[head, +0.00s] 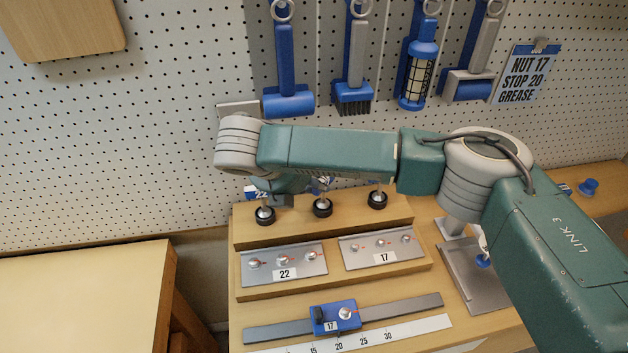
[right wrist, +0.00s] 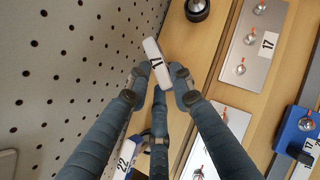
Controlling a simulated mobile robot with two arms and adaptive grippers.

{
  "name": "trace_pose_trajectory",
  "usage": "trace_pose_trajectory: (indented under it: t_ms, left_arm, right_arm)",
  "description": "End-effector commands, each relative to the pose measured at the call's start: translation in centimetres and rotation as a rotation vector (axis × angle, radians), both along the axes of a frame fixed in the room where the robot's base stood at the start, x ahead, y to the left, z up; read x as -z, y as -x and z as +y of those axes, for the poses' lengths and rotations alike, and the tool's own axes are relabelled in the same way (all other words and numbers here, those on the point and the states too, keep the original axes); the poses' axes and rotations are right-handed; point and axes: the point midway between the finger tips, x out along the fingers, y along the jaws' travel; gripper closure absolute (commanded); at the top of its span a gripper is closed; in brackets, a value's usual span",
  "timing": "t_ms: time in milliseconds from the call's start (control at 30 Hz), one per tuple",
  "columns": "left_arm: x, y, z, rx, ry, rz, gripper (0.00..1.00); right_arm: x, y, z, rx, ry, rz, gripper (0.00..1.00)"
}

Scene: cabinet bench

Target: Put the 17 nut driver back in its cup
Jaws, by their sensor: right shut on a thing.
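My right gripper (right wrist: 160,80) is shut on the 17 nut driver (right wrist: 157,62). A white end marked 17 shows between the fingertips in the right wrist view; the rest of it is hidden by the fingers. A blue and white piece marked 22 (right wrist: 125,155) is below and behind the fingers; it also shows in the head view (head: 257,192). In the head view my right arm's links cover most of the gripper, and I cannot make out the driver or its cup. My left gripper is not in view.
Black-ringed round pieces (head: 322,207) stand on a wooden step. Below them are metal plates marked 22 (head: 285,262) and 17 (head: 383,250). A blue slider marked 17 (head: 335,316) sits on a rail in front. Tools hang on the pegboard (head: 160,130) close behind my right arm.

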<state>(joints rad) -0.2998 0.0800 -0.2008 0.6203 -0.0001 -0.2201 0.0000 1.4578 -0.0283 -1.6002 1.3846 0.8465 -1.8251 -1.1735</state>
Motion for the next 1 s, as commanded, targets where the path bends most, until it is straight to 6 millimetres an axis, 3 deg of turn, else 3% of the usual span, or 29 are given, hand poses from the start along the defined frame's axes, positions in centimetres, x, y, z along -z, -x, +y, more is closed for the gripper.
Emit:
trace_pose_trajectory:
  t_ms: [133,167,267,667,1000]
  left_arm:
    - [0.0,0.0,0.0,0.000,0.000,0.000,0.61]
    - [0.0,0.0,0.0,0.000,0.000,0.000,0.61]
    - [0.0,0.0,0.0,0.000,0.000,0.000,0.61]
    - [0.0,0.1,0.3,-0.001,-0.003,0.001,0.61]
    - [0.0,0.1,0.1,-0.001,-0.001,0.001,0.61]
  right_arm:
    - [-0.1,0.0,0.0,0.000,-0.001,-0.002,1.00]
    - [-0.1,0.0,0.0,0.000,-0.001,-0.002,0.74]
    - [-0.1,0.0,0.0,0.000,0.001,-0.001,0.56]
    - [-0.6,0.4,0.4,-0.002,-0.001,0.000,0.56]
    - [-5.9,3.8,2.9,-0.004,-0.001,-0.002,0.56]
